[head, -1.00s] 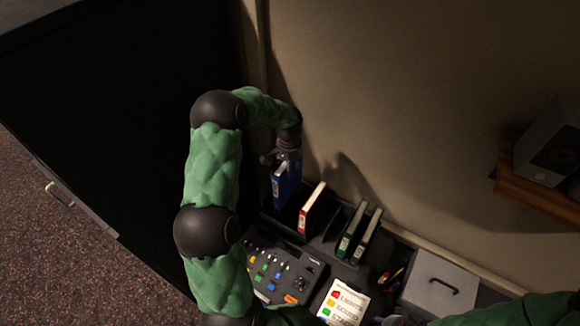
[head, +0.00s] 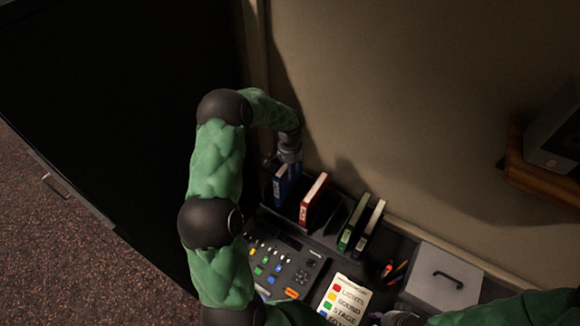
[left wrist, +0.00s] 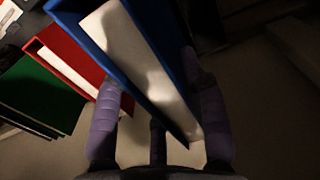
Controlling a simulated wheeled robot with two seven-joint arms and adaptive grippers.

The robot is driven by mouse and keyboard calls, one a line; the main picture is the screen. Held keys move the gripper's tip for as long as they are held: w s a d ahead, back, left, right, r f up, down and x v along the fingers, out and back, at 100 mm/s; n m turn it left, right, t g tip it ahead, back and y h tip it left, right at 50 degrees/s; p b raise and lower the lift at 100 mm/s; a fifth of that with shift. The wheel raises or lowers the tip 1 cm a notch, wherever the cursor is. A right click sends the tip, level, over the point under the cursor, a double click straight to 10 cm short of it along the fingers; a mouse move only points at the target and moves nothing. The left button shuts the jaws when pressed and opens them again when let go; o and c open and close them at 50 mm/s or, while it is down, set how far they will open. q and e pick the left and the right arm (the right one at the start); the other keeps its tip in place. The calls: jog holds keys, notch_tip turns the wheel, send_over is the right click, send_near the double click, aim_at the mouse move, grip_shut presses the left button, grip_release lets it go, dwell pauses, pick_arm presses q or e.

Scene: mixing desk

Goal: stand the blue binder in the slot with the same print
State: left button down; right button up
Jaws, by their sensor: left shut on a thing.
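The blue binder (head: 282,187) is upright at the left end of the row of binders at the back of the desk. My left gripper (head: 289,166) is shut on its upper part. In the left wrist view the blue binder (left wrist: 125,50) lies between the purple fingers of my left gripper (left wrist: 160,125). A dark slotted rack (head: 332,222) holds the red binder (head: 313,199). The print on the slot around the blue binder is too small to read, and I cannot tell whether its base touches the rack. My right arm shows at the lower right; its jaws are not clear.
A green binder (head: 354,222) and a dark one with a pale spine (head: 371,229) stand right of an empty-looking gap. A button console (head: 280,262), a label card (head: 343,301), pens (head: 394,271) and a grey box (head: 441,279) are in front. The wall is close behind.

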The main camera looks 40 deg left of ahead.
pick_arm(q)
notch_tip(320, 180, down, 6)
jog(key=b, duration=0.3)
pick_arm(e)
jog(key=shift+f, duration=1.55)
jog(key=shift+f, duration=0.3)
dwell(0.4)
pick_arm(q)
jog(key=shift+f+b, duration=0.25)
jog(key=shift+b, duration=0.25)
pick_arm(e)
jog(key=shift+f, duration=0.25)
pick_arm(q)
jog(key=c, duration=0.6)
grip_release()
notch_tip(320, 180, up, 12)
